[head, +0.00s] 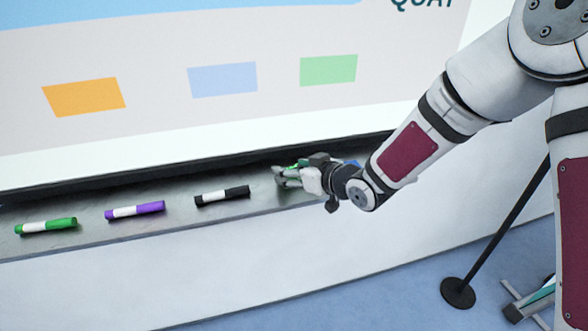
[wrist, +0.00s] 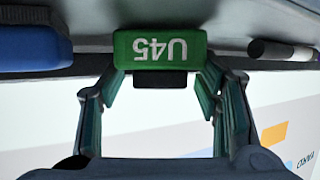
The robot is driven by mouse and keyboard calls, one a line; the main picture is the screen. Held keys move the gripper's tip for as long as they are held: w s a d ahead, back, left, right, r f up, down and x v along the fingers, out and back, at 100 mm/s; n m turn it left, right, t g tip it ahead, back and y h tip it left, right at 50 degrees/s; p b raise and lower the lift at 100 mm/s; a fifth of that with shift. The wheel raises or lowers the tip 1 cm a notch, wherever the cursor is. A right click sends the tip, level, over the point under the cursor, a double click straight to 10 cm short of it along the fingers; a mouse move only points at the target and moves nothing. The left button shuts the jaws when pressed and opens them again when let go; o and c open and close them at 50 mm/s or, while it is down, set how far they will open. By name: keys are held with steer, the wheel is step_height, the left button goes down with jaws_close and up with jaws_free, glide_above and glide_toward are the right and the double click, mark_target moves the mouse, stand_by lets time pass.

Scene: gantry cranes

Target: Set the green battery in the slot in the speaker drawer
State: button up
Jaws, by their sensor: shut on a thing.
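The green battery (wrist: 160,46) is a green block with white "U45" lettering, upside down in the wrist view, and a dark part below it. My gripper (wrist: 160,64) has a finger at each side of it and is shut on it. In the head view my gripper (head: 284,176) is at the grey ledge under the board, and a bit of the battery's green (head: 297,164) shows behind the fingers. I cannot tell whether the battery touches the ledge. The speaker drawer and its slot are not in view.
The grey ledge (head: 180,224) carries a green marker (head: 46,226), a purple marker (head: 134,210) and a black marker (head: 222,195). A blue object (wrist: 32,46) is beside the battery. A post with a round base (head: 458,292) stands on the blue floor.

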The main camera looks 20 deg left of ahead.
steer(key=shift+f, duration=0.15)
steer(key=o, duration=1.3)
steer(key=v, duration=1.2)
steer(key=shift+r, duration=0.25)
